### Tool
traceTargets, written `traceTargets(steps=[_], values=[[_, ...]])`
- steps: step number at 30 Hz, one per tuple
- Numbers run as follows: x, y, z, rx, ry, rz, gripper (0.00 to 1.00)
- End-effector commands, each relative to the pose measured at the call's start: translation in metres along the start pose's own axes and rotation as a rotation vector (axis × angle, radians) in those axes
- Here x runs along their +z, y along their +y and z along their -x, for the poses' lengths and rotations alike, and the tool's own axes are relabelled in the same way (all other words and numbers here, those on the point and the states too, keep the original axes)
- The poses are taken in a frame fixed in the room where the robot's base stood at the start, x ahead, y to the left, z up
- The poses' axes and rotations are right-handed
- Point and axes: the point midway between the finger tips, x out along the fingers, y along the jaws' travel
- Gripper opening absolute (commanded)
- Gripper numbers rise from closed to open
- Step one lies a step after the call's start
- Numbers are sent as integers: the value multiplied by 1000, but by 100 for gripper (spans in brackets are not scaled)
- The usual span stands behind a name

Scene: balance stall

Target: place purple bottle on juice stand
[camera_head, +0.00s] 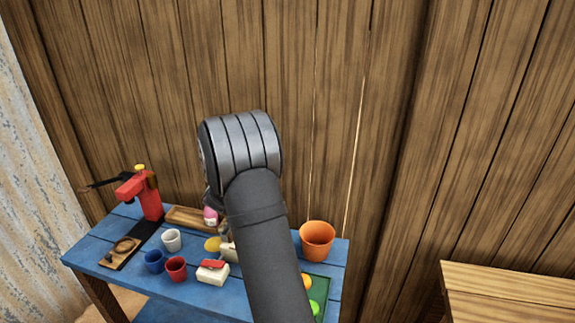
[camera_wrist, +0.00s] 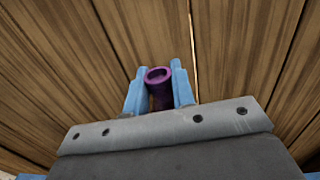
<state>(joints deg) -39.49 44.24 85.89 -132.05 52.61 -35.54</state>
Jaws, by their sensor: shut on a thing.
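The purple bottle (camera_wrist: 160,94) shows in the wrist view, its round open top toward the camera. My gripper (camera_wrist: 159,68) is shut on it, with one blue finger on each side. Only wooden wall planks show behind it there. In the head view my own arm hides the gripper and the bottle. A shallow wooden tray (camera_head: 184,217) lies at the back of the blue table, partly behind my arm. I cannot tell for sure whether it is the juice stand. A small pink and white item (camera_head: 210,215) is at its right end, beside my arm.
The blue table (camera_head: 105,232) also bears a red press (camera_head: 138,192), a white cup (camera_head: 171,240), a blue cup (camera_head: 154,261), a red cup (camera_head: 176,268), a white box (camera_head: 212,273), an orange pot (camera_head: 317,240) and a green tray (camera_head: 319,291). A plank wall stands behind.

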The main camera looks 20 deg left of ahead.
Motion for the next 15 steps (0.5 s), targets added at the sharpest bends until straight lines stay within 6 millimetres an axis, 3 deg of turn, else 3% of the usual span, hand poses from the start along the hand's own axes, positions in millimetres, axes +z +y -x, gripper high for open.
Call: traceTargets(steps=[1, 9, 15], values=[[0, 30, 4, 31, -1, -3, 0], [0, 157, 36, 158, 5, -11, 0], [1, 217, 60, 221, 9, -17, 0]])
